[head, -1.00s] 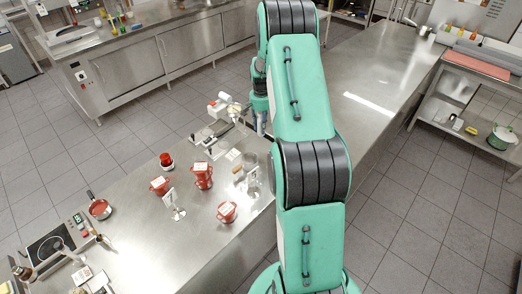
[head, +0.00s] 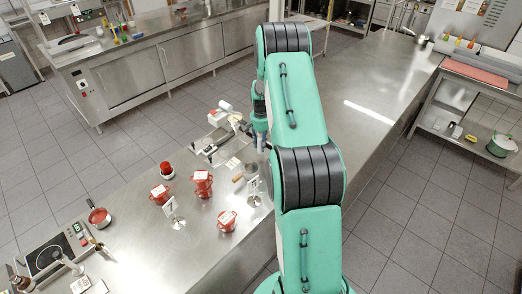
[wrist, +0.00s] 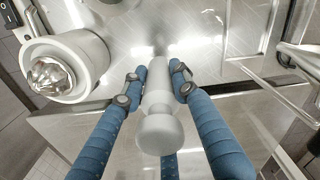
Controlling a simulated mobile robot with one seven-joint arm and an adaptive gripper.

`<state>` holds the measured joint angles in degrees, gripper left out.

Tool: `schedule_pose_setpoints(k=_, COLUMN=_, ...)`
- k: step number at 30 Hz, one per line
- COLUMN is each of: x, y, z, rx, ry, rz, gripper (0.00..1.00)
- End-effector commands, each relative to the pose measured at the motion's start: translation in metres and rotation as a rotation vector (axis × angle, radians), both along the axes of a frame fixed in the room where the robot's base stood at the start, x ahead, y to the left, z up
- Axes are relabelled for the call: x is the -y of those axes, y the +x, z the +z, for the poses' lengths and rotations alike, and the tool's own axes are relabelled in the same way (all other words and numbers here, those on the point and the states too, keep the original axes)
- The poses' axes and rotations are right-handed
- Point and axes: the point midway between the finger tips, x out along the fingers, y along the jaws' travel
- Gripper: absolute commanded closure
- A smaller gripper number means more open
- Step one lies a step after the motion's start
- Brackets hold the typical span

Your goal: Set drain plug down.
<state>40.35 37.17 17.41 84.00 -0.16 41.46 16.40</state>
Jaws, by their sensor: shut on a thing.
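The drain plug (wrist: 160,128), pale grey with a rounded knob end, shows in the wrist view between the blue fingers of my gripper (wrist: 157,76). My gripper is shut on it. The knob end is towards the camera, and the far end lies between the fingertips. Bright steel is behind the fingertips; I cannot tell whether the plug touches it. In the head view, my arm reaches over the steel counter (head: 145,235), and the plug cannot be made out there.
A white appliance with a ribbed metal cone (wrist: 52,76) stands close left of my fingers in the wrist view. Thin metal rails (wrist: 262,85) are at the right. Several red containers (head: 202,184) and sign stands (head: 174,212) occupy the near counter. The counter beyond my arm (head: 385,85) is largely clear.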

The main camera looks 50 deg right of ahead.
Motion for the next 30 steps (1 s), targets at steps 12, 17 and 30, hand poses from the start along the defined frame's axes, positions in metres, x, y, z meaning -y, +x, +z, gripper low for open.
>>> schedule_pose_setpoints(k=12, x=0.0, y=0.0, z=-0.034, rx=-0.001, ry=0.001, rz=0.0, gripper=0.99)
schedule_pose_setpoints(k=17, x=0.0, y=0.0, z=-0.037, rx=0.0, ry=0.0, rz=0.0, gripper=0.99)
schedule_pose_setpoints(k=30, x=0.0, y=0.0, z=-0.04, rx=0.0, ry=0.0, rz=0.0, gripper=0.56)
